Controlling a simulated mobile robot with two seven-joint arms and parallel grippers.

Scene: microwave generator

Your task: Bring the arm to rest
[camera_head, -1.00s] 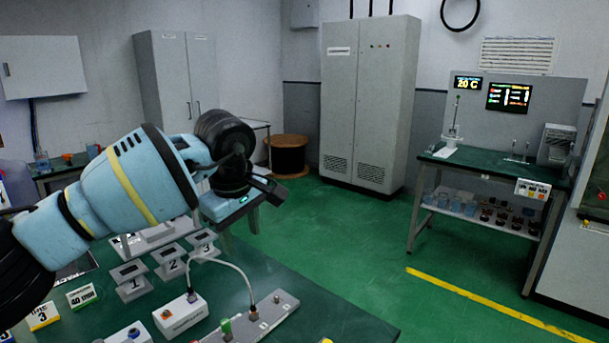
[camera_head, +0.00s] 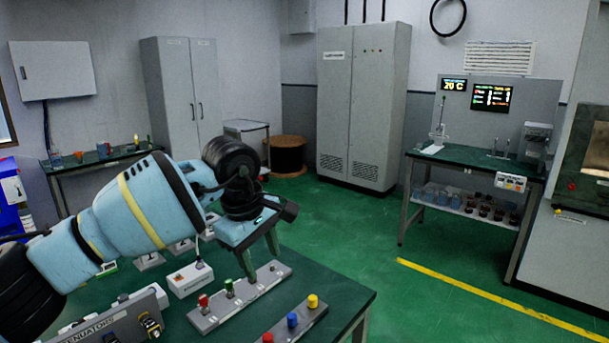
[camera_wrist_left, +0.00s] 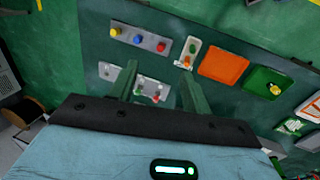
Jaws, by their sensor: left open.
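My left arm comes in from the left in the head view. Its gripper (camera_head: 259,252) is over the green table (camera_head: 340,295), fingers pointing down, open with nothing between them. The same gripper (camera_wrist_left: 161,87) shows in the left wrist view with its two fingers apart above the table's panels. A grey strip with red and green plugs (camera_head: 240,297) lies below and near the fingers in the head view; whether they touch it I cannot tell. My right gripper is out of view.
A white box (camera_head: 190,279) and a strip with red, blue and yellow knobs (camera_head: 292,320) are on the table. An orange tray (camera_wrist_left: 222,67) and a green tray (camera_wrist_left: 265,83) show in the left wrist view. Green floor (camera_head: 385,232) is clear beyond the table.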

